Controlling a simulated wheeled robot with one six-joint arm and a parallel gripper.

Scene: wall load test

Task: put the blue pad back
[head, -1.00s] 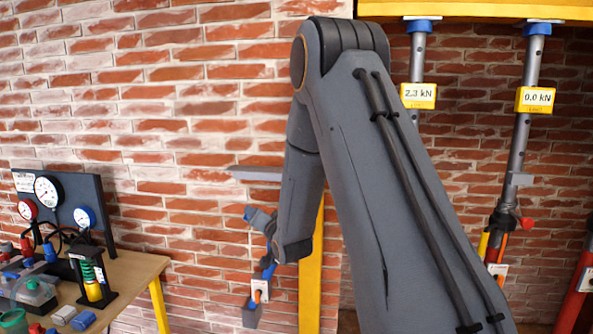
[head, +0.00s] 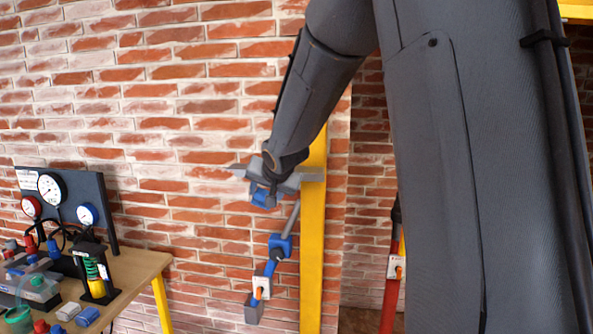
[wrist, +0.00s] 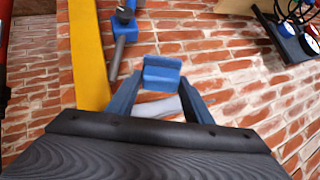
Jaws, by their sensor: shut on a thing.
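My gripper (head: 273,180) is at the grey ledge (head: 239,171) on the yellow post (head: 313,240). It is shut on the blue pad (head: 264,198), which shows just below the jaws in the head view. In the wrist view, the blue pad (wrist: 162,73) sits between the two blue fingertips of my gripper (wrist: 162,80). The grey ledge (wrist: 166,107) shows between the fingers there, partly hidden. I cannot tell whether the pad touches the ledge.
A grey strut with a blue collar (head: 280,245) stands just below, beside the post. A wooden table (head: 140,268) with a gauge panel (head: 85,195) and several small items is at the left. A red strut (head: 391,290) is at the right. My arm covers much of the right side.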

